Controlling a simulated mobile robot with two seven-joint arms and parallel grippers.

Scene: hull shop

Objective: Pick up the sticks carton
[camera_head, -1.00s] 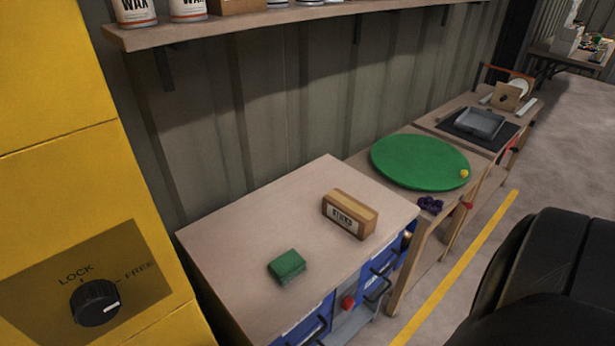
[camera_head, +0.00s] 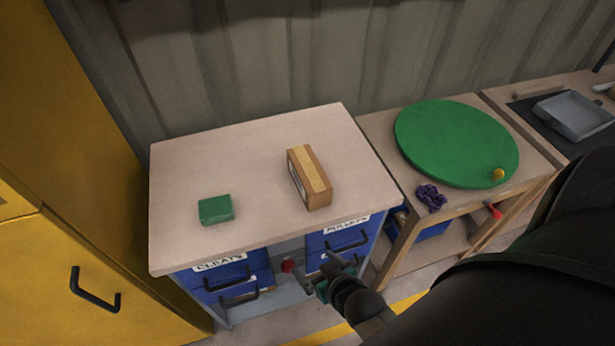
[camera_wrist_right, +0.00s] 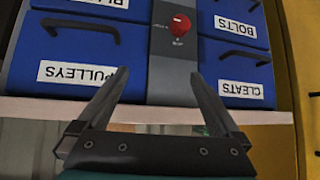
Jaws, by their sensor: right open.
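The sticks carton (camera_head: 309,178), a tan and brown box, stands on the wooden top of the drawer cabinet (camera_head: 250,155). Its label is turned mostly out of sight in the head view. My right gripper (camera_head: 318,283) is in front of the cabinet, below the level of its top and apart from the carton. In the right wrist view my right gripper (camera_wrist_right: 158,95) has its two fingers spread with nothing between them, facing the blue drawers and a red knob. The carton does not show in the wrist view. My left gripper is not in view.
A green block (camera_head: 215,209) sits left of the carton. The blue cleats drawer (camera_head: 222,277) and pulleys drawer (camera_head: 345,240) have black handles. Right of the cabinet is a table with a green disc (camera_head: 455,140), a yellow ball (camera_head: 498,174) and a purple item (camera_head: 431,198).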

